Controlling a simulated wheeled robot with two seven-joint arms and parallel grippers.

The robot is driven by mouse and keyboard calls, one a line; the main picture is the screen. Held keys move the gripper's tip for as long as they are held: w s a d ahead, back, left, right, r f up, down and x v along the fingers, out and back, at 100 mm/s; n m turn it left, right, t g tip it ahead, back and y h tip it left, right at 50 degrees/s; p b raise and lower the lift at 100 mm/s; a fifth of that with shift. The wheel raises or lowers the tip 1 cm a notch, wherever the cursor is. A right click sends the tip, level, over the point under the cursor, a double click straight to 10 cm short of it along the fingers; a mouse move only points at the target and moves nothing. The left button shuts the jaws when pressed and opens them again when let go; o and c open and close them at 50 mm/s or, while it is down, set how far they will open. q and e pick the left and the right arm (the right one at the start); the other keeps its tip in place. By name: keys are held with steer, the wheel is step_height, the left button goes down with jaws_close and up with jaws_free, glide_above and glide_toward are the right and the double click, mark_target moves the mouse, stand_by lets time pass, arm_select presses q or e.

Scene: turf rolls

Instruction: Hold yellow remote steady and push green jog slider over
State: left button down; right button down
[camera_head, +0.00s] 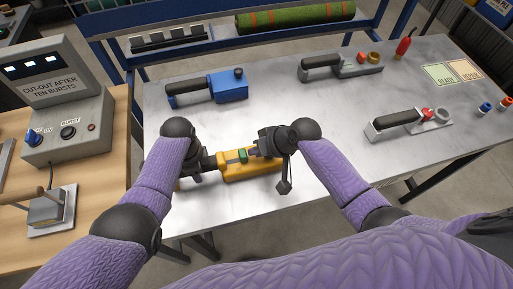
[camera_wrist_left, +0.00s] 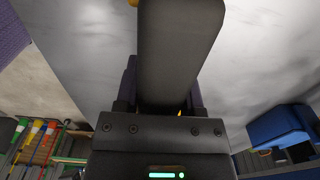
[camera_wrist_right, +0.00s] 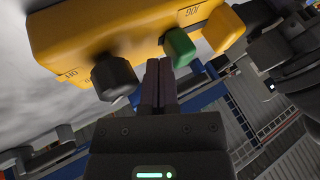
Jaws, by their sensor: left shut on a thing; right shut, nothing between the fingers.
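The yellow remote (camera_head: 262,166) lies at the near edge of the metal table, with its dark handle toward the left. My left gripper (camera_head: 207,165) is shut on that dark grey handle (camera_wrist_left: 178,45), which fills the left wrist view. The green jog slider (camera_head: 242,156) sits on top of the yellow body; it also shows in the right wrist view (camera_wrist_right: 179,48), between a dark knob (camera_wrist_right: 113,77) and a yellow block (camera_wrist_right: 222,28). My right gripper (camera_head: 256,152) is shut and empty, its fingertips close beside the green slider. I cannot tell whether they touch it.
A blue tool (camera_head: 228,86) and a grey tool (camera_head: 355,70) lie farther back; a light tool with a red part (camera_head: 400,124) lies at the right. A control box (camera_head: 75,125) stands on the wooden bench at the left. The table's middle is clear.

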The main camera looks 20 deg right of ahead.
mark_target(242, 154)
steer(key=shift+a, duration=1.55)
arm_select(q)
steer(key=shift+d, duration=0.1)
stand_by(0.3)
arm_select(e)
steer(key=v, duration=1)
steer(key=shift+d, duration=0.1)
arm_select(q)
steer(key=shift+c, duration=0.6)
jaws_free()
steer(key=shift+r, duration=0.1)
